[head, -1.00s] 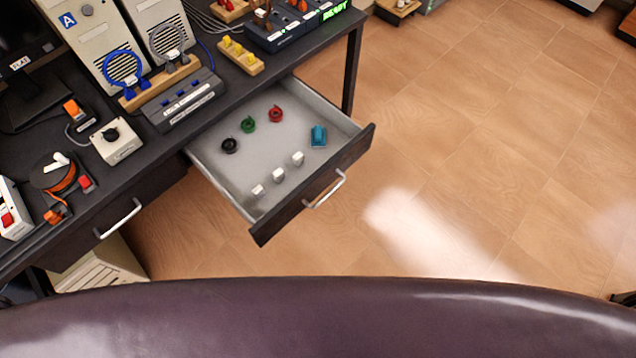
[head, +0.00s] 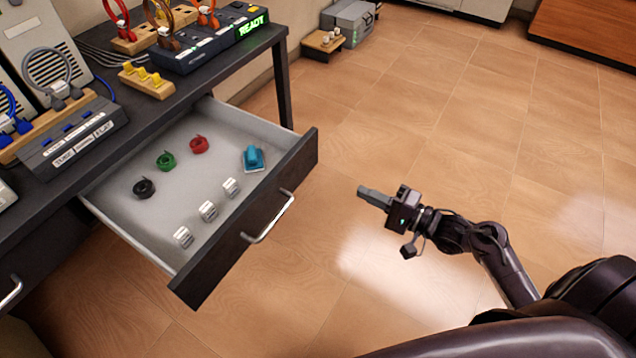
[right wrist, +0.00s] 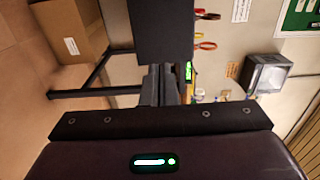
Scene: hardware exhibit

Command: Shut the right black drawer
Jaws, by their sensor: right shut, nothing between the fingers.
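The right black drawer (head: 205,268) is pulled well out from under the black desk in the head view. Its front has a silver bar handle (head: 268,218). Inside lie black, green and red coils, a blue item and several small white blocks. My right gripper (head: 362,192) is shut and empty, in the air to the right of the drawer front and apart from it. Its shut fingers (right wrist: 163,85) also show in the right wrist view, in front of a dark panel. My left gripper is not in view.
The black desk (head: 75,150) carries a grey switch box, a yellow-pegged wooden block and a device with a green lit display. A desk leg (head: 284,88) stands behind the drawer. The tiled floor (head: 480,150) on the right is mostly open.

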